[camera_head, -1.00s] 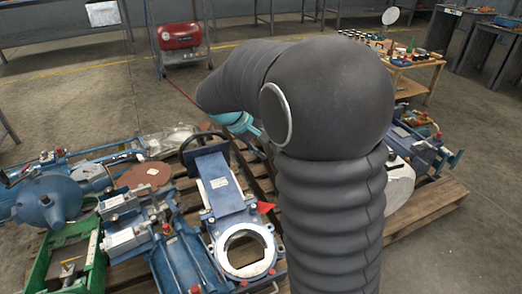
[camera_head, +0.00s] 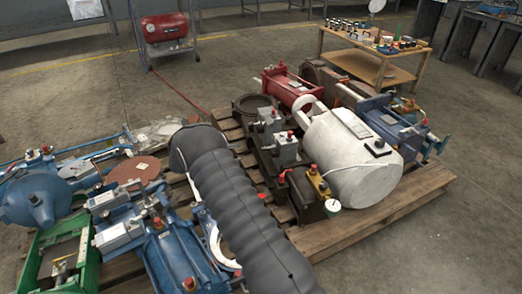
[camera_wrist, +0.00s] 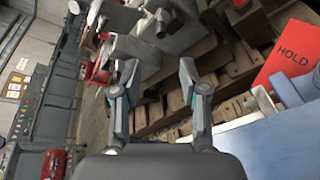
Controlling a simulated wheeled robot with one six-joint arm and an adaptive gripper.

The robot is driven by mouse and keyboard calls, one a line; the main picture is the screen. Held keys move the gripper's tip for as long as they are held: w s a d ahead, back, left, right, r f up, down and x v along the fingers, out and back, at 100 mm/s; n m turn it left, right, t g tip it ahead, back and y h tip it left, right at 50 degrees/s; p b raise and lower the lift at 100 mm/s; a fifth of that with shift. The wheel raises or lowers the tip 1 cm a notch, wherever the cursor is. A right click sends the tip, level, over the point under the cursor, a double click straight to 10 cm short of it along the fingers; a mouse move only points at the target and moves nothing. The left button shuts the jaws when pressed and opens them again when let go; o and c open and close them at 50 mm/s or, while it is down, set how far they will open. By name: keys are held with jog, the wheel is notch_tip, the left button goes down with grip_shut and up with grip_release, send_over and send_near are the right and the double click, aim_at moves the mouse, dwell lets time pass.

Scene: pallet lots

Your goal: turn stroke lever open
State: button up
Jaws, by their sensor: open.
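I cannot single out the stroke lever in either view. My gripper (camera_wrist: 160,88) shows in the wrist view with its two fingers spread apart and nothing between them. Beyond the fingers are wooden pallet boards and grey machine parts. A red tag reading HOLD (camera_wrist: 291,55) stands at the right, beside a blue machine surface (camera_wrist: 275,148). In the head view my dark sleeved arm covers much of the blue machine with a pale ring flange (camera_head: 212,240). My gripper is hidden there.
Blue actuators (camera_head: 170,245) and a green crate (camera_head: 40,258) are at left. A white cylinder (camera_head: 350,160) and a red cylinder (camera_head: 292,90) lie on the right pallet (camera_head: 375,222). A wooden table (camera_head: 400,73) and a red tank (camera_head: 164,27) stand behind. Open floor lies between.

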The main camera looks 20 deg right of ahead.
aim_at(261, 149)
jog(key=x, duration=0.9)
jog(key=p+x, duration=0.1)
jog(key=x, duration=0.4)
jog(key=shift+w+a+f, duration=0.1)
jog(key=shift+w+f, duration=0.1)
jog(key=shift+f, duration=0.2)
grip_shut()
